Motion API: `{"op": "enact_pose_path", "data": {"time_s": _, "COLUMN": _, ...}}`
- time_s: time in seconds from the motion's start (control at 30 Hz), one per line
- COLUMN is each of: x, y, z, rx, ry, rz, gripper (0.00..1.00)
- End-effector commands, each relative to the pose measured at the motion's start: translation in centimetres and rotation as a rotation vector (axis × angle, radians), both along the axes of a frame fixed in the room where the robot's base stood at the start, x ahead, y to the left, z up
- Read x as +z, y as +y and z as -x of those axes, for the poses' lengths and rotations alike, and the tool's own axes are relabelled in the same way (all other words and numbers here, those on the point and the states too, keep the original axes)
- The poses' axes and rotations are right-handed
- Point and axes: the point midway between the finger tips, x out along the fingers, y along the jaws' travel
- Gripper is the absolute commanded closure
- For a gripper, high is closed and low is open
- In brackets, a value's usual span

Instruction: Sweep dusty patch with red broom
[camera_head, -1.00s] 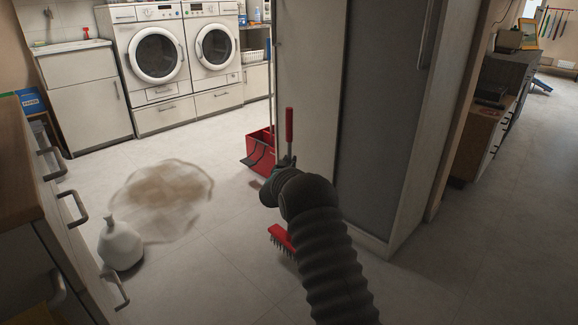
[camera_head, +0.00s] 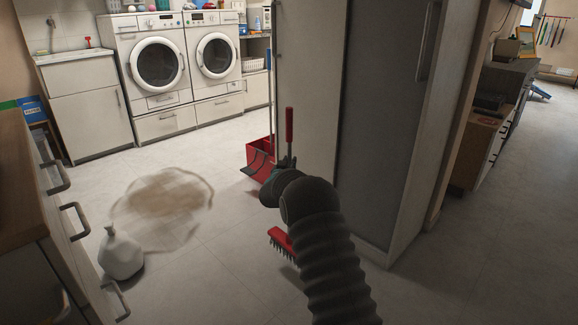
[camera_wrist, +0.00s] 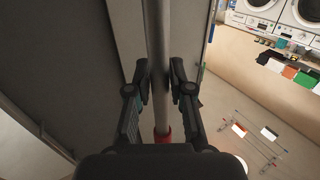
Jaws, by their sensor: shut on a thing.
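The red broom shows in the head view as a red grip (camera_head: 289,126) standing up above my gripper and a red bristled head (camera_head: 281,239) below it, near the floor. My gripper (camera_head: 284,166) is shut on the broom's handle, which is partly hidden by my arm. In the wrist view my gripper (camera_wrist: 157,88) has the grey handle (camera_wrist: 156,45) between its fingers, with a red part below. The dusty patch (camera_head: 163,205) is a brown smear on the floor, left of the broom head and apart from it.
A white vase (camera_head: 121,253) stands at the patch's lower left edge, near the drawer cabinet (camera_head: 60,225). A red dustpan (camera_head: 260,158) stands by the tall cabinet (camera_head: 385,130), just right of my path to the washers (camera_head: 158,68). Floor between patch and broom is clear.

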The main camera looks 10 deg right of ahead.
Motion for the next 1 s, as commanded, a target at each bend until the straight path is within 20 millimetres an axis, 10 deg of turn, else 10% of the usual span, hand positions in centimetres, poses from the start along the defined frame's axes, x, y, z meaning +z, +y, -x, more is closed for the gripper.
{"op": "enact_pose_path", "data": {"time_s": 1.0, "x": 7.8, "y": 0.0, "z": 0.0, "rx": 0.000, "ry": -0.003, "rz": 0.000, "gripper": 1.00}}
